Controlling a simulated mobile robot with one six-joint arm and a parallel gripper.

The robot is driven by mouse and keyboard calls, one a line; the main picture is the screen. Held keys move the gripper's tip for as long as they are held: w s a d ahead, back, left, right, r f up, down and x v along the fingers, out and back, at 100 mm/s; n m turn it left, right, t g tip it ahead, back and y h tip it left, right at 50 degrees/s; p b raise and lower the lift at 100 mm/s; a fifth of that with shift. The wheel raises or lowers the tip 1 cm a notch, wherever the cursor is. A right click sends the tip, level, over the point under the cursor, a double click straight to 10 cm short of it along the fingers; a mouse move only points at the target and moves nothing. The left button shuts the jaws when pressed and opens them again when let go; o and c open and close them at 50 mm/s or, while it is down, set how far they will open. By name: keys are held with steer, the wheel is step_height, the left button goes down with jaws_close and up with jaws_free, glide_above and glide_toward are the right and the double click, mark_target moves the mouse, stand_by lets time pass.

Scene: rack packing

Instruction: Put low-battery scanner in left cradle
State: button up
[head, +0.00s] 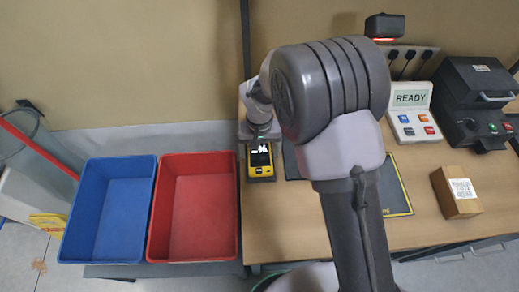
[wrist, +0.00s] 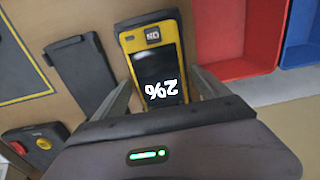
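The yellow and black scanner (head: 261,163) is near the left edge of the table, beside the red bin. In the wrist view the scanner (wrist: 157,60) shows 2% on its dark screen, upside down. A dark slab (wrist: 82,72), which may be an empty cradle, lies beside the scanner.
Blue (head: 108,160) and red (head: 152,200) bins stand left of the table. A dark mat (head: 393,190), a wooden block with a label (head: 456,192), a READY panel (head: 411,108) and a black machine (head: 475,95) occupy the right. The table front is clear.

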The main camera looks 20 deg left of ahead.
mark_target(260, 153)
step_height(260, 153, up, 13)
steer(key=p, duration=0.4)
steer(key=w+d+r+m+t+y, duration=0.1)
steer(key=d+r+m, duration=0.2)
steer(key=d+r, duration=0.9)
steer(key=s+d+r+m+t, duration=0.2)
steer(key=s+d+r+m, duration=0.1)
steer(key=s+d, duration=0.4)
steer(key=s+d+r+m+t+y, duration=0.1)
steer(key=s+d+r+m, duration=0.3)
steer(key=s+d, duration=0.4)
steer(key=d+r+t, duration=0.1)
steer(key=d, duration=0.1)
steer(key=shift+d+t, duration=0.35)
steer(key=shift+t, duration=0.05)
steer(key=shift+f+b, duration=0.1)
steer(key=shift+b, duration=0.25)
